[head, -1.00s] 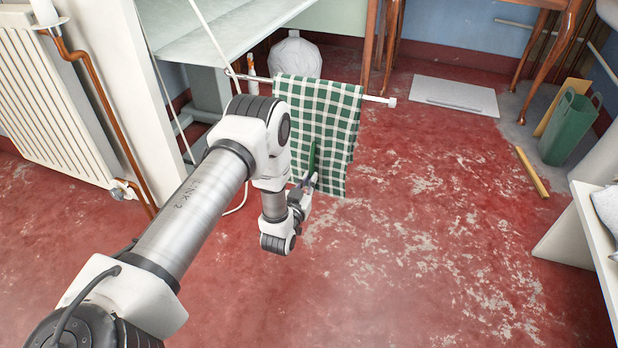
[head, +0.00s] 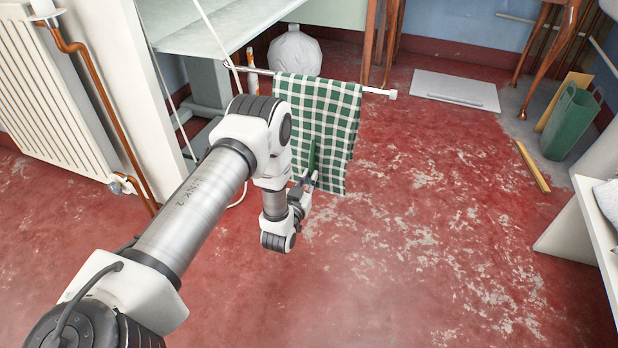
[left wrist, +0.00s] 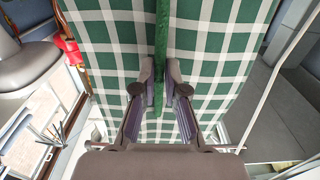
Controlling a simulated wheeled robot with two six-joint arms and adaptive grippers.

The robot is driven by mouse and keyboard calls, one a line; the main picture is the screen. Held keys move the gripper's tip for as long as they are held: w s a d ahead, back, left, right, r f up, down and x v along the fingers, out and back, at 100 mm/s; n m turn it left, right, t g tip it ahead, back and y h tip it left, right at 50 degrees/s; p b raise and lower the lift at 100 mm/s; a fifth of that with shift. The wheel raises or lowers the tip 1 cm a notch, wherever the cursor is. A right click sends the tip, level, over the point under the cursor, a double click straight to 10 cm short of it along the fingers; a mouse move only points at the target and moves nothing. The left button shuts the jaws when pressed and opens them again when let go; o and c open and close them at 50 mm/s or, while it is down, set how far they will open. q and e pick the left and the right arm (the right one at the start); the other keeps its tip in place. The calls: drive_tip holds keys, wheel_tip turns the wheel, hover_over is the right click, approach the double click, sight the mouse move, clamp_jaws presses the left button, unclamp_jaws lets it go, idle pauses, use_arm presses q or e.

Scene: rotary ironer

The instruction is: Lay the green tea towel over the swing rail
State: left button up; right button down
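The green and white checked tea towel (head: 322,112) hangs at the swing rail (head: 376,91), its top edge level with the rail. The rail's white right end sticks out past the towel; its left part runs back under the grey table. My left gripper (head: 311,176) is in front of the towel's hanging lower part. In the left wrist view, the two fingers (left wrist: 160,88) close from both sides on a narrow upright green fold of the towel, which fills much of that view. The towel's far side is hidden. My right gripper is not in view.
A grey-green table (head: 225,28) stands behind the rail's left end, with a white bag (head: 294,53) on the floor beyond. A radiator (head: 45,95) is at the left. A green bin (head: 572,122) stands at the right.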

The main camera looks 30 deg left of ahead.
use_arm(q)
drive_tip(key=o, duration=0.3)
